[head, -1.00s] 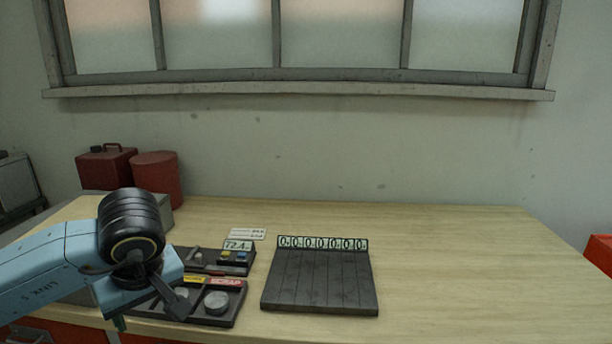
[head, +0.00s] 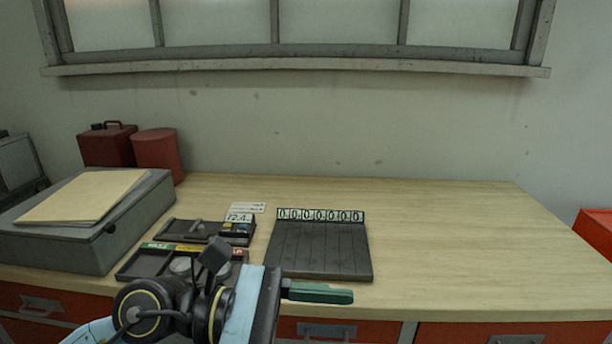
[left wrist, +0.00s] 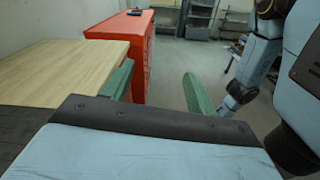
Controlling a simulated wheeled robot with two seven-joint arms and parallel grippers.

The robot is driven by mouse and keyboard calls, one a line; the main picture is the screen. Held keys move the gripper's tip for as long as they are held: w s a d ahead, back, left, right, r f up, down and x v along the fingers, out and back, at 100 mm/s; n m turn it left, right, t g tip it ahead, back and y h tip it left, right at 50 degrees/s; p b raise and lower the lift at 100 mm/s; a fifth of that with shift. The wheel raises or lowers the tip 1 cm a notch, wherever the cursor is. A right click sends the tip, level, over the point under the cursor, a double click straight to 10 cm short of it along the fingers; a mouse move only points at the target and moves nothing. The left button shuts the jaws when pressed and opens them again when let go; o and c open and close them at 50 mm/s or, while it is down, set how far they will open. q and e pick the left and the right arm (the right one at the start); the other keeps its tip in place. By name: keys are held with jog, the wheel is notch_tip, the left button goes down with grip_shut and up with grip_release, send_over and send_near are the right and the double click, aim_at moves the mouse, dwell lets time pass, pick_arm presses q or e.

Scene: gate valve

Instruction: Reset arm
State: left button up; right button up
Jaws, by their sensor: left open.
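My left gripper (head: 322,293) is at the front edge of the table in the head view, pointing right, with its green fingers seen edge-on. In the left wrist view the two green fingers of this gripper (left wrist: 157,78) stand apart with nothing between them. It is open and empty, just in front of the dark slatted board (head: 320,250). My right gripper is not seen in the head view; blue arm parts show at the right of the left wrist view, but no right fingers can be made out.
The wooden table (head: 450,235) is clear on its right side. Dark trays with round grey discs (head: 145,263) and a small digital scale (head: 238,228) lie left of the board. A grey case (head: 110,235) with a folder (head: 80,197), a red can (head: 107,147) and a red canister (head: 158,152) stand left.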

pick_arm(q)
notch_tip(320, 180, up, 6)
jog(key=w+a+n+t+h, duration=0.2)
jog(key=n+t+h, duration=0.35)
jog(key=n, duration=0.35)
jog(key=w+a+f+n+t+y, duration=0.1)
jog(key=w+a+n+t+y, duration=0.35)
jog(key=n+t, duration=0.45)
jog(key=w+a+n+t+y, duration=0.4)
jog(key=n+t, duration=0.3)
jog(key=n, duration=0.5)
jog(key=s+a+f+n+g+y, duration=0.1)
jog(key=a+f+n+g+y, duration=0.2)
jog(key=a+f+n+y, duration=0.5)
jog(key=s+a+f+n+g+y, duration=0.15)
jog(key=a+f+n+y, duration=0.25)
jog(key=f+n+y, duration=0.5)
jog(key=s+a+f+n+g+h, duration=0.25)
jog(key=s+f+n+g, duration=0.75)
jog(key=s+f, duration=0.8)
notch_tip(320, 180, down, 22)
jog(key=s+m+g, duration=0.1)
jog(key=m+g, duration=0.2)
jog(key=s+a+f+g, duration=0.1)
jog(key=s+a+f, duration=0.1)
jog(key=s+f, duration=1.5)
jog(key=shift+g, duration=0.4)
